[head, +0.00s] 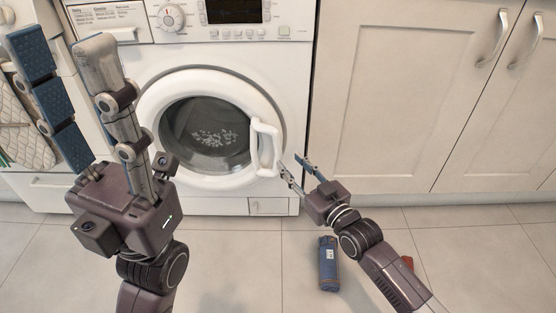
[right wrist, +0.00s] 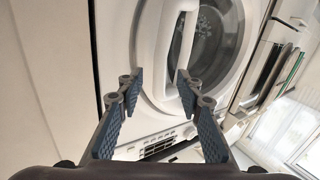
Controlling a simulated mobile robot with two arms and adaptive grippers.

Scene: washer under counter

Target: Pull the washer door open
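The white washer (head: 293,95) stands under the counter. Its round door (head: 210,76) has a dark glass window and looks shut. The white vertical door handle (head: 268,150) is on the door's right side. My right gripper (head: 291,164) is open and empty, just right of the handle's lower part. In the right wrist view the handle (right wrist: 187,45) lies ahead of the open fingertips (right wrist: 159,78), nearer the right one; contact cannot be told. My left gripper (head: 62,50) is open and empty, pointing up, in front of the washer's left side.
Pale cupboards (head: 400,100) are right of the washer.

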